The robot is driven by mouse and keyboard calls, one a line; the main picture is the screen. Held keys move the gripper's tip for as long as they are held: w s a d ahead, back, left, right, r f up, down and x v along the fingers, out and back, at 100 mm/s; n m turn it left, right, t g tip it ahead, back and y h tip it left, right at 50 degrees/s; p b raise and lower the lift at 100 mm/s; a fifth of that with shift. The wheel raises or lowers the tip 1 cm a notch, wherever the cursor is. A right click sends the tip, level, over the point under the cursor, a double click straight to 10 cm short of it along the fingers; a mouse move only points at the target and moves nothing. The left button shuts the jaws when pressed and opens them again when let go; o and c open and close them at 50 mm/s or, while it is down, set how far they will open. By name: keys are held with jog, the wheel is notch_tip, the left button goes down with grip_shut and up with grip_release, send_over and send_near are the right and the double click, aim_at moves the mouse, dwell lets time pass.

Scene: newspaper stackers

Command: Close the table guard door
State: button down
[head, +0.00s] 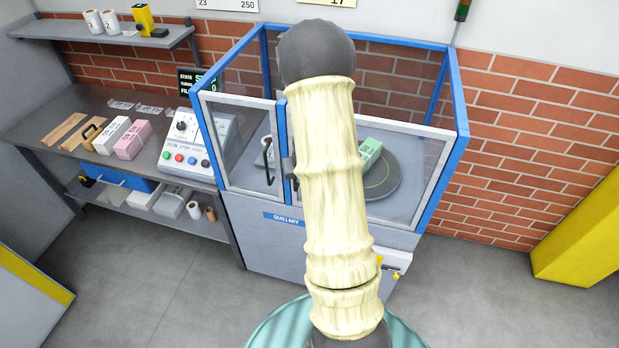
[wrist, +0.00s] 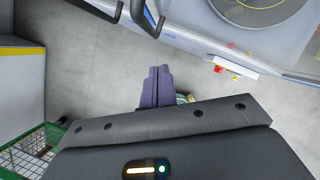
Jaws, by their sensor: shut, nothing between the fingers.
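The table guard (head: 460,95) is a blue-framed clear enclosure around a round dark turntable (head: 385,185). At its front left is a white-framed clear panel (head: 240,140) with a black upright handle (head: 267,160). A blue upright edge (head: 284,130) stands beside it, and a white-framed panel continues right behind my arm. My arm hides the middle front, so I cannot tell how far the door stands open. In the wrist view, two dark handles (wrist: 148,18) show at the top. My gripper (wrist: 158,70) is shut and empty, over the floor in front of the machine, apart from the handles.
A grey bench (head: 100,100) with boxes and a control panel (head: 190,145) adjoins the left. A green box (head: 366,152) stands on the turntable. Small red and yellow parts (wrist: 220,69) stick out from the machine's front. A green wire basket (wrist: 30,150) is at lower left.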

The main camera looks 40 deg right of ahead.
jog(key=d+p+v, duration=0.1)
jog(key=p+v, duration=0.3)
jog(key=v, duration=0.5)
jog(key=shift+a+r, duration=0.35)
jog(key=shift+a, duration=0.15)
jog(key=shift+w+a, duration=0.1)
jog(key=s+a+m+b, duration=0.4)
jog(key=a+m, duration=0.6)
jog(key=m, duration=0.6)
jog(key=s+a+m+g+y+b, duration=0.1)
jog(key=s+a+m+b, duration=0.3)
jog(key=m, duration=1.2)
jog(key=s+a, duration=0.4)
jog(key=a, duration=0.1)
jog(key=shift+a+f, duration=0.35)
jog(key=shift+a, duration=0.05)
